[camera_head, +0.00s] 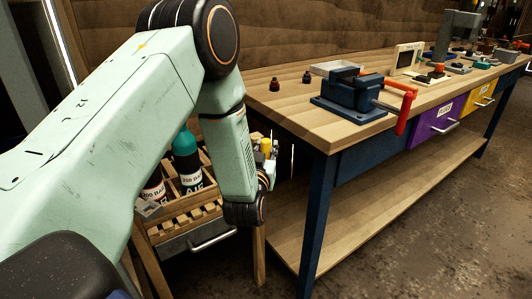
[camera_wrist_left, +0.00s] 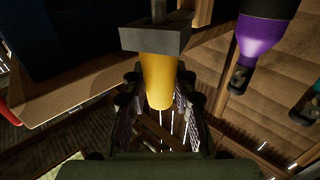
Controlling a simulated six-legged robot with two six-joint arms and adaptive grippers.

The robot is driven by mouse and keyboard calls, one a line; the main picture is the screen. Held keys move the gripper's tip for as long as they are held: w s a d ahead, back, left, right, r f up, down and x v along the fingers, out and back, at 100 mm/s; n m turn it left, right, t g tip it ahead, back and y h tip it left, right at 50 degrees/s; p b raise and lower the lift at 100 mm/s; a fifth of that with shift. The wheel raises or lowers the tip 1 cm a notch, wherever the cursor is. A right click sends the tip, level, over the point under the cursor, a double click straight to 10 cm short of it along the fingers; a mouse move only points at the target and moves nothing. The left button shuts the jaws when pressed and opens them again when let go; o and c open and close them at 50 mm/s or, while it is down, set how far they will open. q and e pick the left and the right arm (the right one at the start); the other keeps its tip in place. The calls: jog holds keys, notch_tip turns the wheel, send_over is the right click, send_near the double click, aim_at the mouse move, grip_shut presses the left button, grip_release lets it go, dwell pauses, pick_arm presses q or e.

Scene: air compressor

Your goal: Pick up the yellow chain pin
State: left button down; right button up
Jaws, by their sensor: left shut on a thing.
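The yellow chain pin (camera_wrist_left: 158,80) is a yellow cylinder in the left wrist view, with a grey block-shaped piece at its far end. My left gripper (camera_wrist_left: 157,98) is shut on the yellow part, one dark finger on each side. In the head view a small bit of yellow pin (camera_head: 266,146) shows beside my left gripper (camera_head: 272,160), largely hidden by my arm. The gripper is over the right side of a wooden rack, close to the workbench's left end. My right gripper is not in view.
The wooden rack (camera_head: 190,213) holds a teal-topped bottle (camera_head: 187,160) and other bottles. A purple bottle (camera_wrist_left: 264,40) shows in the left wrist view. The workbench (camera_head: 300,112) carries a blue vise (camera_head: 352,95) with a red handle. Its lower shelf (camera_head: 370,210) is clear.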

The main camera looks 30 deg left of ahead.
pick_arm(q)
jog(key=shift+a+r, duration=0.1)
jog(key=shift+r, duration=0.1)
notch_tip(320, 180, up, 9)
jog(key=p, duration=0.3)
jog(key=shift+f, duration=0.2)
jog(key=shift+r, duration=0.55)
jog(key=shift+f, duration=0.1)
